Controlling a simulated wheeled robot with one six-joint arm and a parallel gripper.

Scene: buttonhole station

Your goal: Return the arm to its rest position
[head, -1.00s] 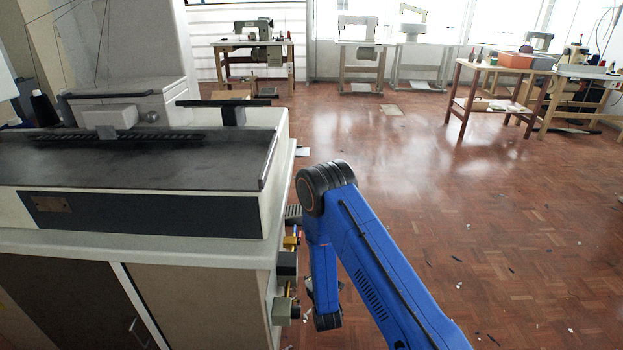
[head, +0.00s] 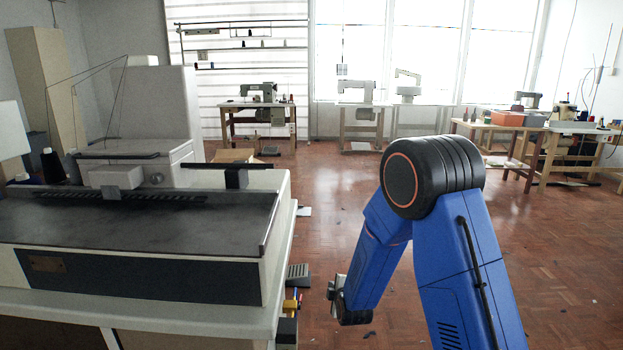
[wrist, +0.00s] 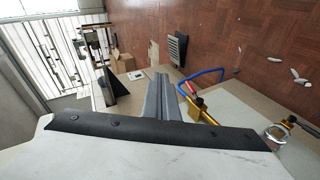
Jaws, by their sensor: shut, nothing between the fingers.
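My blue arm (head: 462,270) is folded, with its black elbow joint (head: 432,177) uppermost, right of the buttonhole machine. The forearm slopes down and left from the elbow. My gripper (head: 336,287) shows at its lower end, small and partly hidden, above the floor and clear of the machine. In the wrist view the gripper's grey fingers (wrist: 161,86) lie together, with nothing between them.
The pale machine (head: 130,295) with its dark bed stands close at left. Coloured fittings (head: 291,305) stick out from its right side, near a foot pedal (head: 298,274). Sewing tables (head: 258,106) stand at the back, and a wooden table (head: 500,130) at right. Floor (head: 330,190) between is open.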

